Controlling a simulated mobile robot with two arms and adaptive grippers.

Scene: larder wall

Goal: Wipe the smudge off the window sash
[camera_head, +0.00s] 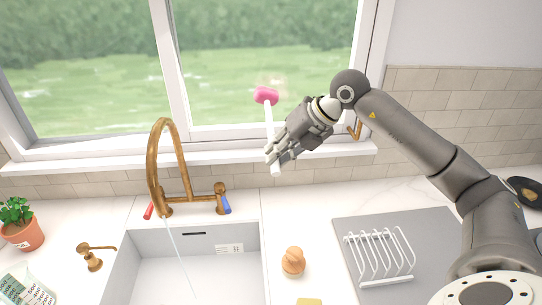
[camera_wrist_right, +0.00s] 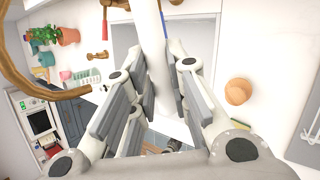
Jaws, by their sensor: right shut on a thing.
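My right gripper (camera_head: 277,150) is shut on the white handle of a wiper (camera_head: 268,118). Its pink head (camera_head: 266,96) points up in front of the right-hand window sash (camera_head: 220,131). A faint brownish smudge (camera_head: 279,82) shows on the glass just above and right of the pink head. I cannot tell whether the head touches the glass. In the right wrist view the handle (camera_wrist_right: 152,35) runs between the fingers of the right gripper (camera_wrist_right: 165,85); the pink head is out of that view. My left gripper is not in view.
A brass faucet (camera_head: 153,165) with running water stands left of the gripper, over the sink (camera_head: 240,238). A window handle (camera_head: 356,130) is behind the right wrist. A dish rack (camera_head: 380,256), orange-brown object (camera_head: 293,261) and potted plant (camera_head: 22,232) stand on the counter.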

